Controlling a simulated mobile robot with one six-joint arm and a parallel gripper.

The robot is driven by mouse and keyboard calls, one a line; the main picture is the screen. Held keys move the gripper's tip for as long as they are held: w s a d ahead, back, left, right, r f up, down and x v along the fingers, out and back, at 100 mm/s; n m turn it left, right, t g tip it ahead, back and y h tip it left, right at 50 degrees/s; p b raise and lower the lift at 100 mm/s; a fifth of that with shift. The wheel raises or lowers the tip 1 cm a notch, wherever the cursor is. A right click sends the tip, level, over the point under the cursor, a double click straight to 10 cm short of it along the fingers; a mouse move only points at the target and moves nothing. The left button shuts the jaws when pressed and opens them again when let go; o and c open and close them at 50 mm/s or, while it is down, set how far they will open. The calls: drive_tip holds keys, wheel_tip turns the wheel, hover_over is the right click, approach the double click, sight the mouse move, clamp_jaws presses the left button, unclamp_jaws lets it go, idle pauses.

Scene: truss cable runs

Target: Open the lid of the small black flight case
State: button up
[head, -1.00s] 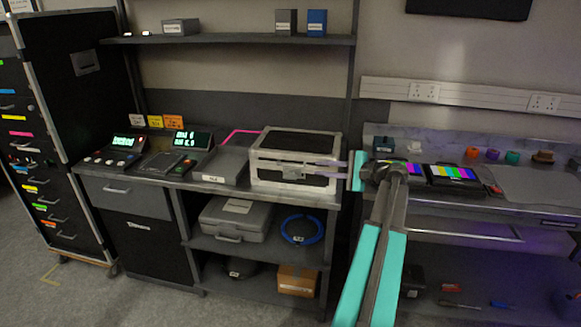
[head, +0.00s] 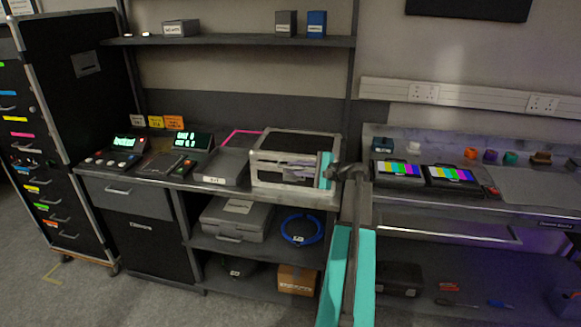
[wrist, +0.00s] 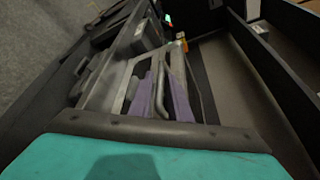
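The small black flight case (head: 296,144) has silver edges and sits on the counter. Its lid is shut and lies flat. My gripper (head: 284,167) reaches in from the right, along the case's front face, over the latch area. In the wrist view, the two purple fingers (wrist: 160,82) stand apart, with a thin metal bar showing between them. Silver edges of the case (wrist: 118,90) show beside the fingers. The fingers partly hide the latch in the head view, and I cannot tell whether they touch it.
Left of the case are a dark flat tray (head: 222,168) and control consoles (head: 166,163). A shelf (head: 240,41) runs above. A grey case (head: 237,217) and blue cable coil (head: 302,229) lie below. Two colour-bar screens (head: 400,172) stand on the right bench.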

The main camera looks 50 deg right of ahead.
drive_tip(key=shift+x, duration=1.05)
drive_tip(key=shift+c, duration=0.3)
clamp_jaws()
drive_tip(key=shift+r, duration=0.1)
